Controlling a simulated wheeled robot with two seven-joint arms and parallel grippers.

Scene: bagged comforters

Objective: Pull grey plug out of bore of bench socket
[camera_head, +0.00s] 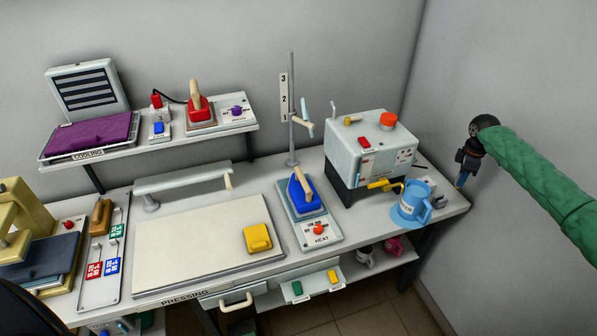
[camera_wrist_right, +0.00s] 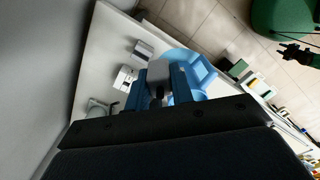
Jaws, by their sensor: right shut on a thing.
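My right gripper (camera_head: 461,179) hangs in the air beside the bench's right end, against the wall, its blue fingers pointing down. In the right wrist view its blue fingers (camera_wrist_right: 160,88) are shut on a grey block-like piece, the grey plug (camera_wrist_right: 158,70). I cannot tell whether the plug is seated in a bore or clear of it. Two small pale blocks (camera_wrist_right: 126,77) lie beyond the fingers on the bench; I cannot tell which is the socket. A dark claw-like shape (camera_wrist_right: 298,53) near a green part may be my left gripper; its jaws are unclear.
A blue jug (camera_head: 412,206) stands at the bench's right end, near my right gripper. A grey box with a red knob (camera_head: 388,120) stands left of it. A blue iron (camera_head: 306,195) and a pale pressing board (camera_head: 190,250) lie further left. Mugs (camera_head: 392,246) sit on the shelf below.

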